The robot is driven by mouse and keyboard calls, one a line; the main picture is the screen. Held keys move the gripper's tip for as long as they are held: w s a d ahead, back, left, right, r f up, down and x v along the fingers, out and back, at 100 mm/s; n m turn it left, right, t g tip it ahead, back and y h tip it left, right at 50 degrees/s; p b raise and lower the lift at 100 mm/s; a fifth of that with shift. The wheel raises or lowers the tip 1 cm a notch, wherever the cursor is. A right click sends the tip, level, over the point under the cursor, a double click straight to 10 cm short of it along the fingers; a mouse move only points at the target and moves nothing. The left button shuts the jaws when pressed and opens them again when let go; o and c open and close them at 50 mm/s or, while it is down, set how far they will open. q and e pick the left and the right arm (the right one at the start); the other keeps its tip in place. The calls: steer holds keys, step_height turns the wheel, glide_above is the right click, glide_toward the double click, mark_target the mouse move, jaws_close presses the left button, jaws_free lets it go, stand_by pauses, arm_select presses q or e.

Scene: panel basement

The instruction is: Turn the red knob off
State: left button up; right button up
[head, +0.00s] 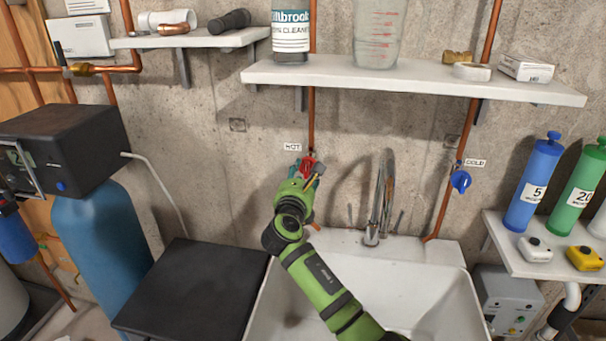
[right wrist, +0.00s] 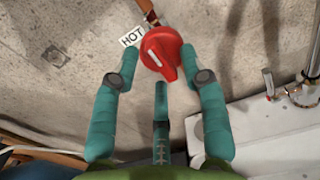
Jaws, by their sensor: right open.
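The red knob (head: 309,165) is on the copper pipe beneath the HOT label (head: 292,147), on the concrete wall left of the faucet. In the right wrist view, the red knob (right wrist: 162,46) has a raised grip with a white line, slanting down to the right. My right gripper (head: 304,177) is at the knob. In the right wrist view, its green fingers (right wrist: 161,62) are spread, with tips at the knob's left and right sides and another finger below. I cannot tell whether they touch it. My left gripper is not in view.
A white sink (head: 425,262) and faucet (head: 375,205) lie below and right. A blue knob (head: 461,181) is at the COLD label. A shelf (head: 420,79) with several items hangs above. A black box lid (head: 195,290) and blue tank (head: 98,235) are left.

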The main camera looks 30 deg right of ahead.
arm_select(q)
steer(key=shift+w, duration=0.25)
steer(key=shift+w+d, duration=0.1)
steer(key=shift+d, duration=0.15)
arm_select(e)
jaws_close()
steer(key=shift+m, duration=0.4)
steer(key=m, duration=0.2)
steer(key=shift+m, duration=0.4)
steer(key=m+b, duration=0.1)
steer(key=m, duration=0.3)
steer(key=shift+m+b, duration=0.3)
steer(key=m+b, duration=0.2)
steer(key=m, duration=0.3)
steer(key=shift+r, duration=0.15)
arm_select(q)
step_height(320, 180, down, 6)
steer(key=b, duration=0.2)
arm_select(e)
steer(key=m, duration=0.4)
steer(key=shift+r+m, duration=0.1)
steer(key=shift+m, duration=0.2)
arm_select(q)
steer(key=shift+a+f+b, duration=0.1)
steer(key=shift+b, duration=0.2)
arm_select(e)
steer(key=shift+d, duration=0.1)
